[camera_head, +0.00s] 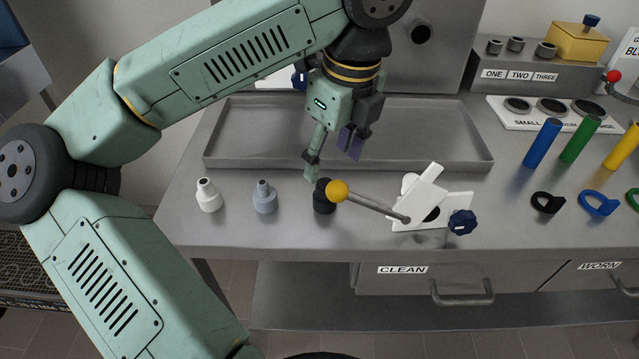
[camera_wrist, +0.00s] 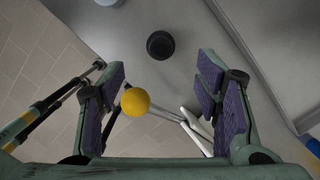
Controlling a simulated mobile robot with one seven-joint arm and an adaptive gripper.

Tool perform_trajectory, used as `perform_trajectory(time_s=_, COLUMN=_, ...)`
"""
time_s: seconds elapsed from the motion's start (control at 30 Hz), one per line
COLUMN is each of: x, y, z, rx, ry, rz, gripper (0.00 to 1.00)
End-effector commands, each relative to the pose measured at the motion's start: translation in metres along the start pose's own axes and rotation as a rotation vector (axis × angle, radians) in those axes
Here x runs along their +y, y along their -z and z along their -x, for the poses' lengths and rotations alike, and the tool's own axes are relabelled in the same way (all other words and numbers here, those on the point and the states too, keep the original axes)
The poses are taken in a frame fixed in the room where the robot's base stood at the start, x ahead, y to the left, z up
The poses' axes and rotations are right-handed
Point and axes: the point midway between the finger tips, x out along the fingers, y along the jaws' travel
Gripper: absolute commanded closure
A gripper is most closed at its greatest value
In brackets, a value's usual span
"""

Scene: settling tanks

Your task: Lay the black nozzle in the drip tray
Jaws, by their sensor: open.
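The black nozzle (camera_head: 324,198) stands upright on the metal bench, in front of the tray and partly behind a yellow lever knob (camera_head: 337,191). In the wrist view the nozzle (camera_wrist: 160,44) shows from above, beyond the fingertips and roughly centred between them. My gripper (camera_head: 332,160) is open and empty, tilted, above and just behind the nozzle; its purple pads (camera_wrist: 163,82) are wide apart in the wrist view. The grey drip tray (camera_head: 240,165) lies at the back of the bench, and its visible floor is bare. My gripper covers part of it.
A white nozzle (camera_head: 208,196) and a grey-blue nozzle (camera_head: 265,198) stand left of the black one. A white clamp (camera_head: 432,205) with the yellow-knobbed lever (camera_head: 375,206) stands close on the right.

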Motion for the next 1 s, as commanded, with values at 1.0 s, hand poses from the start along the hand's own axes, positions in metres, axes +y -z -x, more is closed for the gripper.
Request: perform_trajectory(time_s=1.0, x=-0.002, y=-0.002, z=-0.098, rx=0.001, ry=0.001, rz=-0.001, gripper=0.42)
